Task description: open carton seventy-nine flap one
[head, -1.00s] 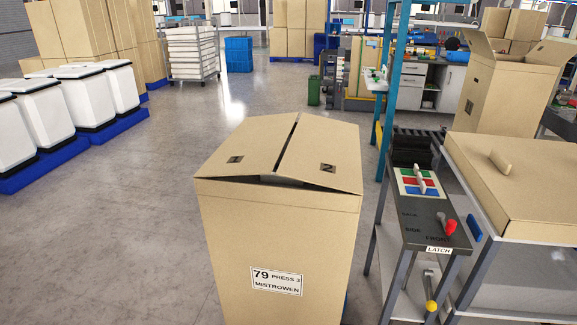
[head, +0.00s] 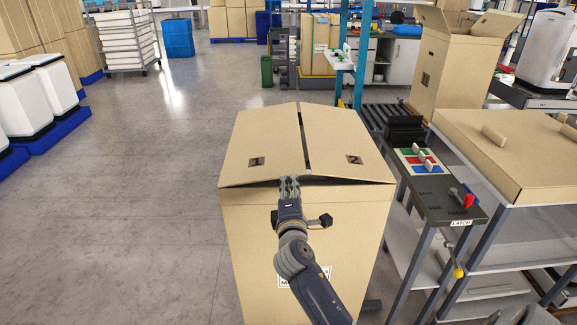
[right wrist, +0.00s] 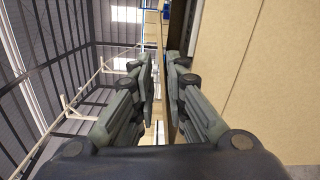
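The tall tan carton (head: 245,235) stands in the middle of the head view. Its label (head: 318,274) is largely hidden by my right arm; earlier it read 79. Two top flaps, the left flap (head: 262,135) and the right flap (head: 340,140), lie nearly closed with a dark slit between them. My right gripper (head: 289,181) is at the front edge of the flaps, near the slit. In the right wrist view, its fingers (right wrist: 161,70) are apart, with thin cardboard edges showing in the gap. My left gripper is not in view.
A side stand with a latch panel (head: 445,205) and coloured squares is close on the right. An open carton (head: 455,75) stands behind. White bins (head: 50,90) are at the left. The floor left of the carton is clear.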

